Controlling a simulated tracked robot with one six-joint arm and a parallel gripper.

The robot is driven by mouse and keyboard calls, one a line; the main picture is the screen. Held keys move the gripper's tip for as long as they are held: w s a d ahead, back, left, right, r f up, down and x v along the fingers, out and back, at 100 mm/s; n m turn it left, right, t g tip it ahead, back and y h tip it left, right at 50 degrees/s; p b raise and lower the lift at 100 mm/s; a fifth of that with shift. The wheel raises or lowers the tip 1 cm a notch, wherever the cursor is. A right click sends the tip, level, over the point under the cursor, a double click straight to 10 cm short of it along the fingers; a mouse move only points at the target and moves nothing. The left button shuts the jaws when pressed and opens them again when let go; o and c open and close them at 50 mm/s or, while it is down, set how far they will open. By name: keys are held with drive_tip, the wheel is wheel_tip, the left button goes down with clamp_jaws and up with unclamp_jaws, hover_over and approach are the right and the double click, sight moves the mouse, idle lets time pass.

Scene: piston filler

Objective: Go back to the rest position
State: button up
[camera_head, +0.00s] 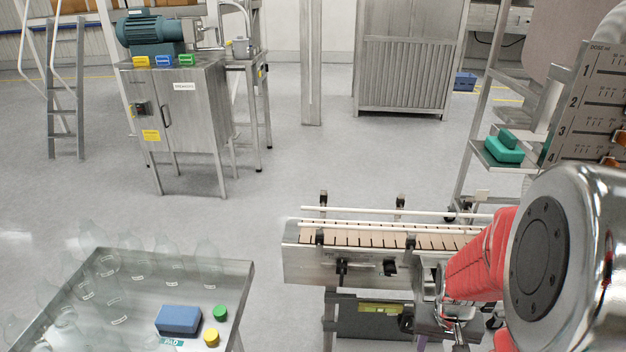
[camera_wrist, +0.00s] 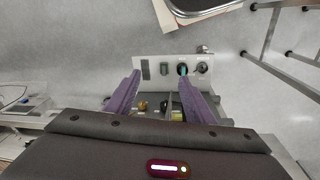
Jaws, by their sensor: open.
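My gripper (camera_wrist: 160,92) shows in the wrist view with its two purple fingers well apart. No object is held between them. Beyond the fingertips is a pale control panel (camera_wrist: 150,68) with dark switches and round knobs. Yellow and dark parts show lower down, between the fingers; I cannot tell whether the fingers touch anything. In the head view my red and silver arm fills the right side, and the gripper is mostly hidden low behind it.
A slatted conveyor (camera_head: 380,238) with rails lies beside my arm. A metal table (camera_head: 235,275) at lower left bears clear bottles, a blue block (camera_head: 178,320) and green and yellow caps. A steel cabinet (camera_head: 190,110) stands behind. The floor between is clear.

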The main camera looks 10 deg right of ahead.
drive_tip(key=s+a+r+n+t+y, duration=0.1)
drive_tip(key=a+r+n+t, duration=0.4)
drive_tip(key=a+r, duration=1.5)
wheel_tip(320, 180, up, 3)
drive_tip(key=shift+s+a+f+n, duration=0.1)
drive_tip(key=shift+s+a+n, duration=0.05)
drive_tip(key=shift+s+n, duration=0.15)
